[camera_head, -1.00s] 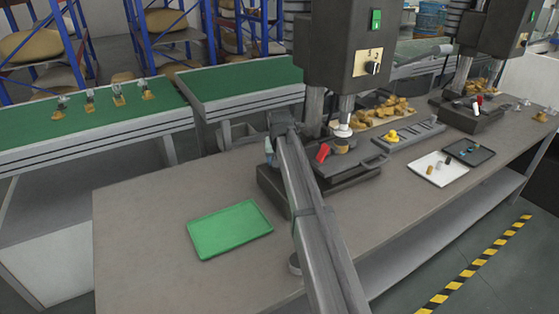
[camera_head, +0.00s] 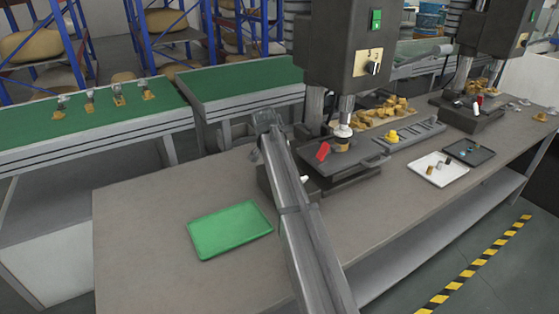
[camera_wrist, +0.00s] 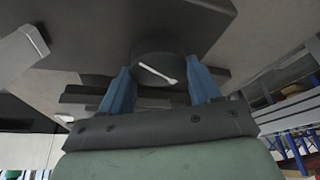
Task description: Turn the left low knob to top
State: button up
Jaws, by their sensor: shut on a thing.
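A round black knob (camera_wrist: 163,54) with a white pointer line shows at the top middle of the wrist view. The pointer lies slanted, running from upper left to lower right in that view. My gripper (camera_wrist: 159,76) has its two blue fingers on either side of the knob and is shut on it. In the head view the end of my arm is beside the left side of the near press, and the fingers and the held knob cannot be made out there.
The near press (camera_head: 340,45) has a panel knob (camera_head: 374,68) and a green switch (camera_head: 376,20). A red piece (camera_head: 323,151) is on its base. A green tray (camera_head: 230,229) lies on the table, with free room around it. A white tray (camera_head: 436,168) lies at the right.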

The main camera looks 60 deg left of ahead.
dwell(0.4)
jog(key=o, duration=1.1)
jog(key=shift+c, duration=0.2)
jog(key=v, duration=1.4)
jog(key=shift+w+f, duration=0.1)
jog(key=shift+w, duration=0.05)
